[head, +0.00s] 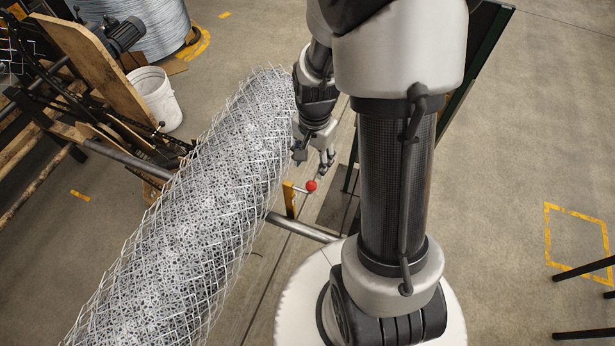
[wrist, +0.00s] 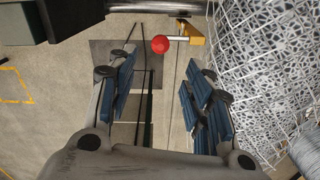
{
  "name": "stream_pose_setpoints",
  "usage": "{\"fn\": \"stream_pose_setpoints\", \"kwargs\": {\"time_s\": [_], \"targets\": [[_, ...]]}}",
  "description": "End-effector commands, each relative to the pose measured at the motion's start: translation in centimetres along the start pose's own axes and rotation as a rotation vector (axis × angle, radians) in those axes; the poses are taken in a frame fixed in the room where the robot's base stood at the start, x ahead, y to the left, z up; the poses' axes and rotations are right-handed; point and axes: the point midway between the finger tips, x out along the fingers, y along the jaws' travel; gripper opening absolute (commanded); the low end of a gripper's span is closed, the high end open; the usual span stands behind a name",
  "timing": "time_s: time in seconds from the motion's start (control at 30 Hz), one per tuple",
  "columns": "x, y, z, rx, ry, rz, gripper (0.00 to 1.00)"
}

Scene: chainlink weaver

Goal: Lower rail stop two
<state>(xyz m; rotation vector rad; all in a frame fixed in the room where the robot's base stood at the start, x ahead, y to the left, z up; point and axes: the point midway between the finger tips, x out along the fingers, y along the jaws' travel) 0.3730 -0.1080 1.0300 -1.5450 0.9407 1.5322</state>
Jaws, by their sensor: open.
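A rail stop shows as a yellow upright bar (head: 290,199) with a red ball knob (head: 311,186) on a short rod, beside the wire mesh roll. In the wrist view the red knob (wrist: 161,44) and yellow bar (wrist: 193,28) are near the top, with the rod pointing left from the bar. My gripper (head: 315,160) is just beyond the knob in the head view, apart from it. In the wrist view my gripper's blue-padded fingers (wrist: 158,90) are spread wide with nothing between them. I cannot tell which number this stop bears.
A large chain-link roll (head: 190,215) lies close on the left and also fills the right of the wrist view (wrist: 270,70). A grey rail (head: 302,229) runs beneath it. A white bucket (head: 155,98) and wire coil (head: 140,35) stand behind. Open floor is at right.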

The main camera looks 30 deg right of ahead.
Motion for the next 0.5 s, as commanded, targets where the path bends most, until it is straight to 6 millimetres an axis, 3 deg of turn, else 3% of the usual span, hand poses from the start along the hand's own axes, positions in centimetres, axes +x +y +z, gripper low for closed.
{"fn": "stream_pose_setpoints", "kwargs": {"time_s": [0.1,0.5], "targets": [[3.1,0.1,0.1,-0.001,-0.004,0.004,0.46],[11.4,0.1,0.1,-0.002,-0.003,0.003,0.46]]}}
